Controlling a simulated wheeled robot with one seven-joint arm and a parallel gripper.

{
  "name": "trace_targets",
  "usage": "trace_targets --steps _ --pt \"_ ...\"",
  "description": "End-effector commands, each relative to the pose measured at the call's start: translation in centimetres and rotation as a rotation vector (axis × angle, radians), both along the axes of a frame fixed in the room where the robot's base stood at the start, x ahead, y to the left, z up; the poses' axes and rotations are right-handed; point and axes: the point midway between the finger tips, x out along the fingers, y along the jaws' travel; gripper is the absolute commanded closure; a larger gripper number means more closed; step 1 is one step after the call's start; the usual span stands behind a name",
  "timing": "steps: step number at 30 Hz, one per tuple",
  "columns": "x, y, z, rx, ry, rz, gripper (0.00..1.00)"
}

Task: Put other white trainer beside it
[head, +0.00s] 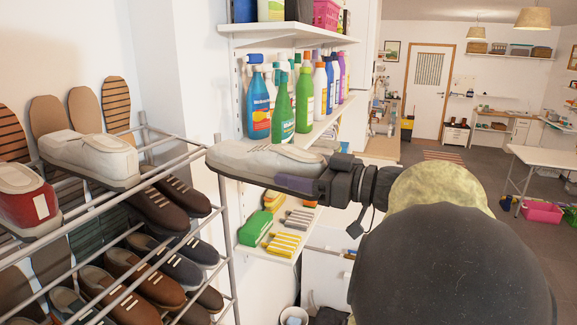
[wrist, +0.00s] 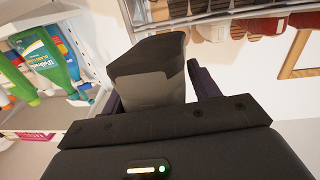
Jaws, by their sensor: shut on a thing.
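One white trainer (head: 90,157) lies on the top tier of the shoe rack at the left, next to a red shoe. The other white trainer (head: 268,164) is held in the air by my gripper (head: 325,186), right of the rack's top rail and in front of the wall shelves. It lies about level, its dark sole downward. In the wrist view the shoe's grey end (wrist: 150,72) sits between the two fingers (wrist: 155,95).
The metal shoe rack (head: 228,245) holds brown and dark shoes on lower tiers. A red shoe (head: 27,200) is left of the white trainer. Wall shelves (head: 290,33) with bottles, such as a green one (head: 281,108), stand close behind the held shoe.

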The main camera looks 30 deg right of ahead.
Motion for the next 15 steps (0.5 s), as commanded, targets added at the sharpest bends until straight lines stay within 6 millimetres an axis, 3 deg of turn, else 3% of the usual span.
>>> trace_targets --steps 15 --pt "0.35 0.19 0.21 0.000 -0.001 -0.002 0.69"
